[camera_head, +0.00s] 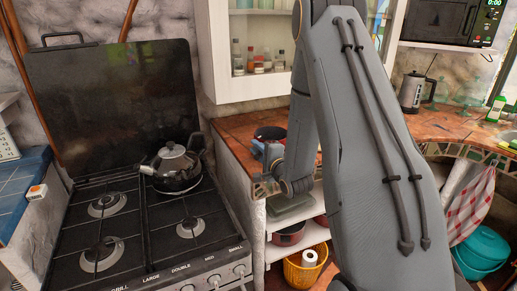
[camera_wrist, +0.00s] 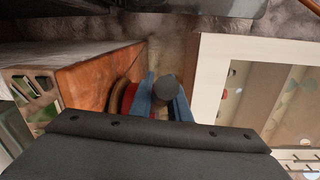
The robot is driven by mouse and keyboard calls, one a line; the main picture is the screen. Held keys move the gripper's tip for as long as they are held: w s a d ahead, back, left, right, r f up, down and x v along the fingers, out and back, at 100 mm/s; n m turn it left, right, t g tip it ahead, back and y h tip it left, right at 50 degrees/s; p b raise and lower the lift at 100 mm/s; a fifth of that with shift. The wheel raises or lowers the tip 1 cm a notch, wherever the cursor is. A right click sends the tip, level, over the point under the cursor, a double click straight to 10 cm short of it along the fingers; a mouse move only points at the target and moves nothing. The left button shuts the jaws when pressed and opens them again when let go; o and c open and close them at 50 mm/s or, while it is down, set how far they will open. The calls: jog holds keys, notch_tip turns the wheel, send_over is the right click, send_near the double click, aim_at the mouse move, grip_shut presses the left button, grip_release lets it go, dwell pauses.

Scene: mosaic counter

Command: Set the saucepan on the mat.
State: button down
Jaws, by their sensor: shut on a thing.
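The saucepan (camera_head: 270,132), dark inside with some red, is over the wooden counter beside the stove, partly behind my gripper. In the wrist view, my gripper's blue fingers (camera_wrist: 164,98) stand on either side of a dark round handle end (camera_wrist: 166,88), shut on it. A strip of red (camera_wrist: 130,97) shows beside the left finger. My gripper (camera_head: 262,150) is at the counter's front left part in the head view. I cannot tell whether the saucepan touches the counter. I cannot make out the mat; my arm hides part of the counter.
A stove (camera_head: 120,232) with a kettle (camera_head: 173,168) stands left of the counter (camera_head: 235,140). A white wall cabinet (camera_head: 225,90) hangs above. Shelves below hold a red pot (camera_head: 290,236) and a yellow basket (camera_head: 300,273). An electric kettle (camera_head: 412,92) stands at the right.

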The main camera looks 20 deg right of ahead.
jog(key=shift+f, duration=0.15)
jog(key=shift+f, duration=0.15)
jog(key=c, duration=1.7)
grip_release()
jog(key=shift+o, duration=0.2)
jog(key=s+r+b, duration=0.1)
jog(key=s+b, duration=0.2)
jog(key=s, duration=0.9)
jog(key=shift+d, duration=0.4)
